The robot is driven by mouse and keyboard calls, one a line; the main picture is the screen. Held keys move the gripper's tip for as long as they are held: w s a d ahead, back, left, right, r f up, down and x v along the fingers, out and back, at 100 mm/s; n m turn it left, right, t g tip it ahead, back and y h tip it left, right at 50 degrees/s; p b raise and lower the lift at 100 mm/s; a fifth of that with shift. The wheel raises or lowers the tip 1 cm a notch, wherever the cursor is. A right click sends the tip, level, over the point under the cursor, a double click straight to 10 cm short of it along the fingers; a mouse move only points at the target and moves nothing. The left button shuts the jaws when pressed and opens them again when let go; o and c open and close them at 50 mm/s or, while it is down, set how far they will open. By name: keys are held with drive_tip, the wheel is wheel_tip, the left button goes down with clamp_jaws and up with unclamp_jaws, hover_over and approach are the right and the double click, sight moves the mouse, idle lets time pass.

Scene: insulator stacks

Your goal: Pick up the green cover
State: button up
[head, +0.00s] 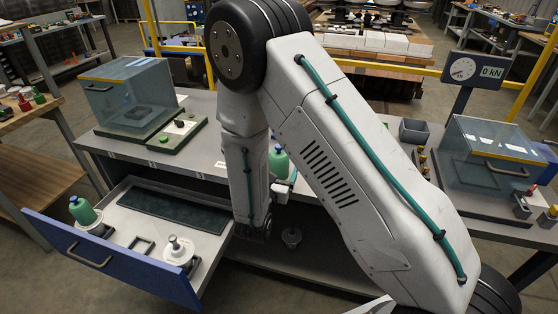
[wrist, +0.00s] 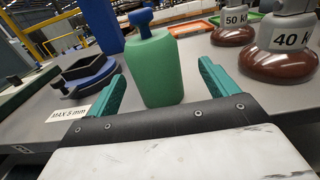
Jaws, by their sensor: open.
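A green cover (wrist: 152,72) with a blue knob on top stands upright on the grey bench in the wrist view. My gripper (wrist: 161,84) is open, with one teal finger on each side of the cover. A gap shows on both sides, so neither finger appears to touch it. In the head view a green cover (head: 279,160) shows on the bench, partly hidden by my arm. A second green piece (head: 83,210) with a blue top stands on a white base in the open drawer. My fingertips are hard to make out in the head view.
The open blue-fronted drawer (head: 108,262) juts out at left, holding a dark mat (head: 175,208) and a white base (head: 180,252). Brown weights marked 50 kg (wrist: 234,30) and 40 kg (wrist: 290,55) stand right of the cover. A black square holder (wrist: 84,70) is at left.

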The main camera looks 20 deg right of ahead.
drive_tip(key=x, duration=0.5)
drive_tip(key=shift+w+a+r, duration=0.15)
drive_tip(key=shift+w, duration=0.1)
drive_tip(key=c, duration=1.1)
drive_tip(key=shift+o, duration=0.2)
drive_tip(key=shift+r, duration=0.1)
